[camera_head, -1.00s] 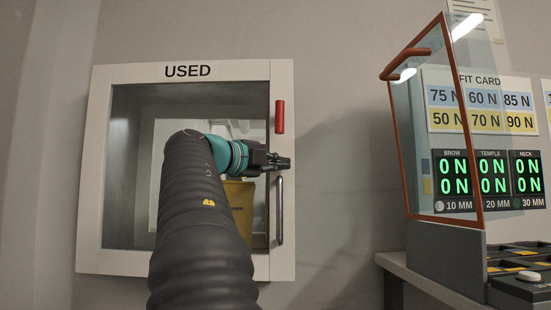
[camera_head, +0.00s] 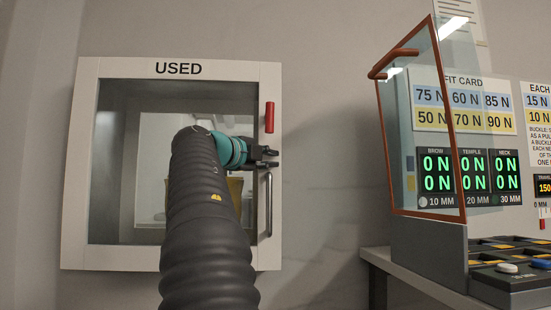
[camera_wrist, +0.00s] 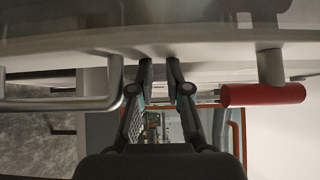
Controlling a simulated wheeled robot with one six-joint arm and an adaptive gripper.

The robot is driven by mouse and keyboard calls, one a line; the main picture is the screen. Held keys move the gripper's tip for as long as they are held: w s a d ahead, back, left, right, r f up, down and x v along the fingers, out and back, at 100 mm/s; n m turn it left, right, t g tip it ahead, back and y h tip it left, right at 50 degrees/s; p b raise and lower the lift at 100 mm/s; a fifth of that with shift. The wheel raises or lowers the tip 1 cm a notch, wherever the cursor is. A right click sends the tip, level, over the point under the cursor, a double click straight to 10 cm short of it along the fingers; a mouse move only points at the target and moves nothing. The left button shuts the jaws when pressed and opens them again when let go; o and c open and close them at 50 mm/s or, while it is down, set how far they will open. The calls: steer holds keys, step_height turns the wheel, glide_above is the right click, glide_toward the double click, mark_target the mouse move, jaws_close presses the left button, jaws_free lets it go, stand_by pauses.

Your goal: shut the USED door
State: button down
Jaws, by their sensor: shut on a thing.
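The USED door (camera_head: 178,69) is a white-framed glass door on the wall at left in the head view. It looks close to flat with the wall; whether it is fully shut I cannot tell. A steel bar handle (camera_head: 268,205) runs down its right side, also at left in the wrist view (camera_wrist: 60,104). My gripper (camera_head: 272,158) is at the door's right side, just above the bar handle. In the wrist view its fingers (camera_wrist: 161,72) are close together at the white frame, beside the bar. What lies between the fingertips is hidden.
A red grip (camera_head: 269,117) sits on the door frame just above my gripper. At right, an orange-framed clear panel (camera_head: 420,130) stands over the bench (camera_head: 425,278). The wall between door and bench is bare.

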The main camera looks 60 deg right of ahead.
steer(key=shift+w+d+f, duration=0.2)
steer(key=shift+w+f, duration=0.05)
steer(key=shift+w, duration=0.25)
steer(key=shift+s+a+f+b, duration=0.15)
steer(key=shift+s+f+b, duration=0.15)
steer(key=shift+b, duration=0.25)
steer(key=s+a+r+b, duration=0.1)
steer(key=s+a, duration=0.1)
steer(key=a, duration=1.1)
steer(key=shift+s, duration=0.3)
